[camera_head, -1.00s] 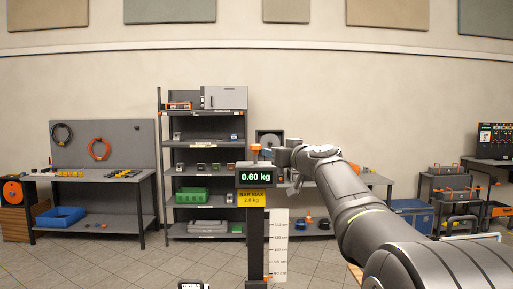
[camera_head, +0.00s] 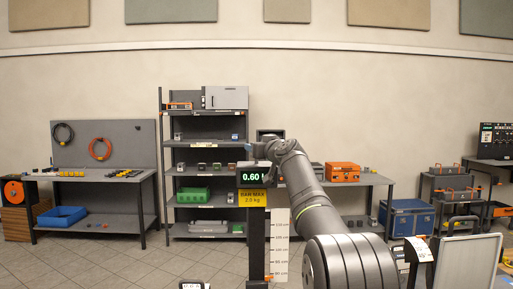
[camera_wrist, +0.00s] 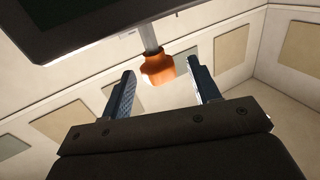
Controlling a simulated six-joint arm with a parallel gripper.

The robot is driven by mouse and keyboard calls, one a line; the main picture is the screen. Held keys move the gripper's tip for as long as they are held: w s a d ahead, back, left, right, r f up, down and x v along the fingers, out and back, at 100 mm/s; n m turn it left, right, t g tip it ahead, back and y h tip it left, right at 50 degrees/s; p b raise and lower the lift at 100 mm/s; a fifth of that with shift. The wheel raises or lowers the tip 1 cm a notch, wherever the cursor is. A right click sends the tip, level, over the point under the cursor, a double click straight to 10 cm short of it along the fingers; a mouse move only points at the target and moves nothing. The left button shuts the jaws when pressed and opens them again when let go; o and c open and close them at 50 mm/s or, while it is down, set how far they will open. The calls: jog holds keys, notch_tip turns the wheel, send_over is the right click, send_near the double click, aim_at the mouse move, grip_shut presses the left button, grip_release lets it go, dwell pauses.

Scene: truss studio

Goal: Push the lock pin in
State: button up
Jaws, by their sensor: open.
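The lock pin shows in the wrist view as an orange knob (camera_wrist: 157,68) on a pale metal shaft (camera_wrist: 149,35). The shaft runs up to the edge of a dark box with a flat face (camera_wrist: 85,22). My gripper (camera_wrist: 162,72) is open, with one finger on each side of the knob and visible gaps on both sides. The orange knob is hidden there behind my gripper.
The display box stands on a dark post (camera_head: 256,235) with a yellow "BAR MAX 2.0 kg" label (camera_head: 252,198). A white height scale (camera_head: 279,245) is beside the post. Shelves (camera_head: 205,155) and a workbench (camera_head: 90,175) stand behind at the left.

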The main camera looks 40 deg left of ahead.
jog(key=shift+x, duration=0.95)
